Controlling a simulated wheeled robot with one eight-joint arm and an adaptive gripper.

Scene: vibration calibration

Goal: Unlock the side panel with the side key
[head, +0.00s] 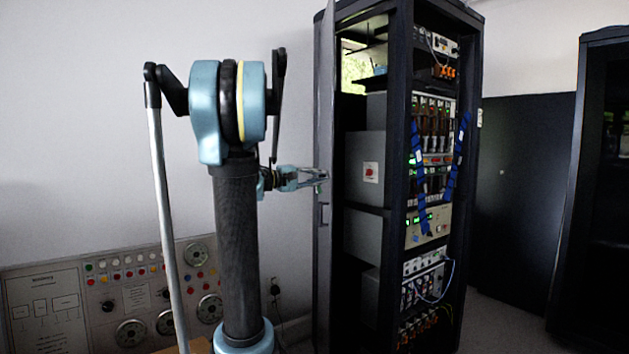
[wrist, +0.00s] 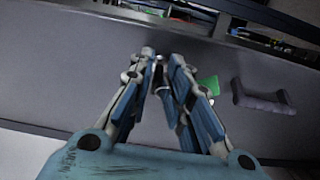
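The dark side panel (head: 324,120) stands upright at the left of the equipment rack and shows nearly edge-on in the head view. In the wrist view it is a broad grey surface (wrist: 60,50) with a dark handle (wrist: 265,100). My gripper (head: 322,178) is at the panel, above the handle (head: 323,214). In the wrist view its fingers (wrist: 163,56) converge to a narrow gap in front of the panel. A small pale spot shows between the tips. A green piece (wrist: 207,87) shows partly behind the right finger. I cannot make out a side key for certain.
The open-framed rack (head: 400,130) holds several instruments, with blue straps at its front. A control board (head: 110,300) with dials and buttons stands by the wall at lower left. A dark cabinet (head: 595,150) stands at the right. Bare wall lies behind my arm.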

